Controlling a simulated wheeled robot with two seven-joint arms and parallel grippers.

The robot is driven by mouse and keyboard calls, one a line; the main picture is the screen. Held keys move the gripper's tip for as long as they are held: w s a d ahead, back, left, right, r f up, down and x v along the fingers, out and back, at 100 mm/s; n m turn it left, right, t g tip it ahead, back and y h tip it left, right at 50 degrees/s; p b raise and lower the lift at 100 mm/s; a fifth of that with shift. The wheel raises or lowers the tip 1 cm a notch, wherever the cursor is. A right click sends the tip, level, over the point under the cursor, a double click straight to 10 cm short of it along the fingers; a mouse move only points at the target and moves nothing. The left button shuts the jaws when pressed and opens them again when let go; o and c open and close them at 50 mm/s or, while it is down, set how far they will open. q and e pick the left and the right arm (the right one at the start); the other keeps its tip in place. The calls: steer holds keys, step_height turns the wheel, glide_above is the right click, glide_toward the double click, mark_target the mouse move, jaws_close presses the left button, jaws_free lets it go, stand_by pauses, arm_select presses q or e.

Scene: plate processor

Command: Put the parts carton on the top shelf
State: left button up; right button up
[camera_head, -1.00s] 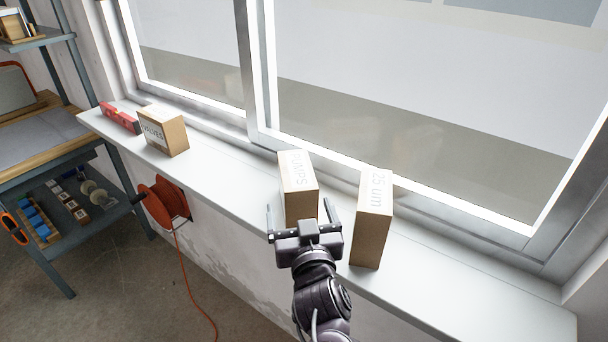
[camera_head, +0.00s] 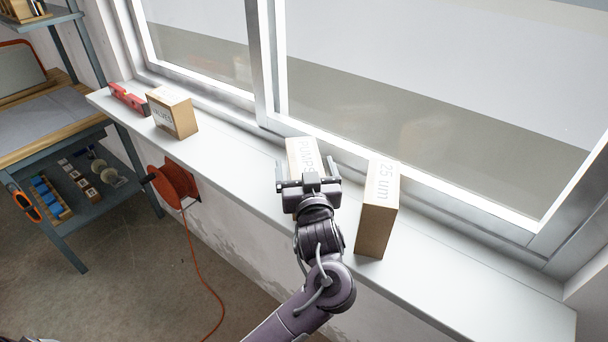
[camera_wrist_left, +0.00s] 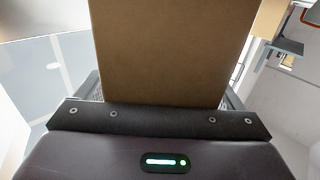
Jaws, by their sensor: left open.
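A cardboard carton labelled PUMPS (camera_head: 301,150) stands on the white window sill, partly hidden by my left gripper. My left gripper (camera_head: 307,168) is open with its fingers on either side of this carton. In the left wrist view the brown carton face (camera_wrist_left: 170,50) fills the space between the fingers, close in front of the palm. I cannot tell if the fingers touch it. No label reads "parts". An upper shelf (camera_head: 48,18) of the workbench rack is at the far top left, cut by the picture edge. My right gripper is not in view.
A taller carton marked 25 um (camera_head: 378,215) stands close to the right of my gripper. A VALVES carton (camera_head: 172,115) and a red level (camera_head: 128,98) are further left on the sill (camera_head: 235,160). The window is behind. An orange cable reel (camera_head: 175,185) hangs below.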

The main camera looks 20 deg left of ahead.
arm_select(q)
steer(key=shift+r, duration=0.1)
steer(key=c, duration=1.5)
